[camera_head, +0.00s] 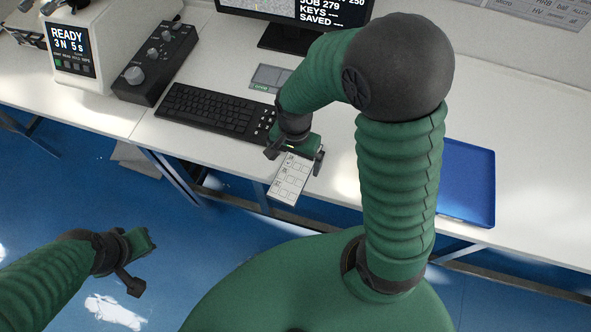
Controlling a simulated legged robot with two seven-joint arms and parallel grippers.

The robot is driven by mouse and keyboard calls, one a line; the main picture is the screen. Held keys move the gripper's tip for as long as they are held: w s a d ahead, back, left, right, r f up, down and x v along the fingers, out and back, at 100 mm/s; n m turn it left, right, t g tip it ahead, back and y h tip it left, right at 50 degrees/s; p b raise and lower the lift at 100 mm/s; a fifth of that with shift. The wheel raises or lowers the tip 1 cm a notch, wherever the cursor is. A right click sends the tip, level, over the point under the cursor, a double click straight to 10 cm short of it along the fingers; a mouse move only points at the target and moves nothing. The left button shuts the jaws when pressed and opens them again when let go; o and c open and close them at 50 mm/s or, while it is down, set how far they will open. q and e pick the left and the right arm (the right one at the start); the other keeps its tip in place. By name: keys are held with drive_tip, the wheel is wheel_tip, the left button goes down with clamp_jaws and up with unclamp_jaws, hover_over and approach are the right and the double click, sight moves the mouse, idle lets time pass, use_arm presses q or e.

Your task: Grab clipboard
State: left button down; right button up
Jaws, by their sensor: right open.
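The clipboard (290,182) shows as a small white form sheet with printed boxes, at the front edge of the white bench, right of the keyboard. Its lower end appears to reach past the bench edge. My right gripper (296,156) is open over the clipboard's far end, with one dark finger on each side of it. Whether the fingers touch the clipboard I cannot tell. The far end is hidden under the gripper. My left gripper (137,262) is at the lower left, over the blue floor, away from the bench; its jaw opening is unclear.
A black keyboard (218,112) lies left of my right gripper. Behind are a black control box (155,65), a tester reading READY (98,45), a monitor (290,37) and a grey card (270,77). A blue tray (467,185) lies on the right, partly behind my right arm.

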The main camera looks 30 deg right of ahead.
sight(296, 169)
drive_tip(key=f, duration=0.4)
drive_tip(key=shift+w+d+f+b, duration=0.1)
drive_tip(key=shift+w+f+b, duration=0.15)
drive_tip(key=shift+f+b, duration=0.1)
drive_tip(key=shift+d+f, duration=0.1)
drive_tip(key=shift+d, duration=0.2)
drive_tip(key=shift+a, duration=0.2)
drive_tip(key=c, duration=1.2)
drive_tip(key=shift+d, duration=0.1)
drive_tip(key=c, duration=0.6)
